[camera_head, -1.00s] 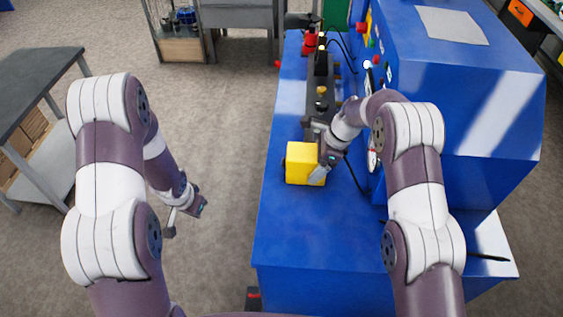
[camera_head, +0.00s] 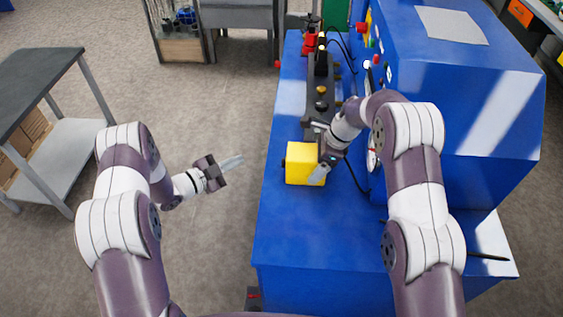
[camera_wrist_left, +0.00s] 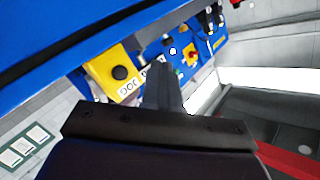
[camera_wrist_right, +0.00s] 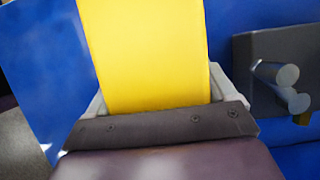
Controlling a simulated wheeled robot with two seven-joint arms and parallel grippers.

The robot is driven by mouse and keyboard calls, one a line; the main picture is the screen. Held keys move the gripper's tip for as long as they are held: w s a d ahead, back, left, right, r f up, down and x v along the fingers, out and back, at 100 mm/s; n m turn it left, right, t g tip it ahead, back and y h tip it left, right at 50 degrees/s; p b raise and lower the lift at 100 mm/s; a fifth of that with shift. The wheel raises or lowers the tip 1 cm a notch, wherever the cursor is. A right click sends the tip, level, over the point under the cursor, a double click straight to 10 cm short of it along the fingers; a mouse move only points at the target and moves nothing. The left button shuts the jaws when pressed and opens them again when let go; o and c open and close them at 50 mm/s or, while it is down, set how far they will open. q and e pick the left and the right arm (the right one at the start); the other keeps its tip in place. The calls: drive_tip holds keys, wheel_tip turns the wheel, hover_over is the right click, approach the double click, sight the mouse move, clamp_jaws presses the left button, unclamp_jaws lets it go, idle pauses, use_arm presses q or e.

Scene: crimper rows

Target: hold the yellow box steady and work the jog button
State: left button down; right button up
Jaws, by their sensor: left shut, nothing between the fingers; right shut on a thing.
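The yellow box (camera_head: 304,164) sits on the blue bench top, near its left edge. The left wrist view shows its side face (camera_wrist_left: 112,72) with the round black jog button (camera_wrist_left: 120,73) and a "JOG" label. My right gripper (camera_head: 319,172) is shut on the box; in the right wrist view its fingers lie on both sides of the yellow box (camera_wrist_right: 150,55). My left gripper (camera_head: 236,161) is shut and empty, in the air left of the bench. Its fingers point toward the button side of the box, with a clear gap between them.
The blue bench (camera_head: 285,235) carries a dark rail (camera_head: 322,85) with fittings behind the box. A large blue machine housing (camera_head: 450,100) stands at the right. A grey side table (camera_head: 35,85) stands at the far left. The floor between is clear.

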use_arm(q)
drive_tip(key=shift+d, duration=4.4)
drive_tip(key=shift+d, duration=0.45)
drive_tip(key=shift+d, duration=0.55)
drive_tip(key=shift+a, duration=1)
drive_tip(key=a, duration=0.5)
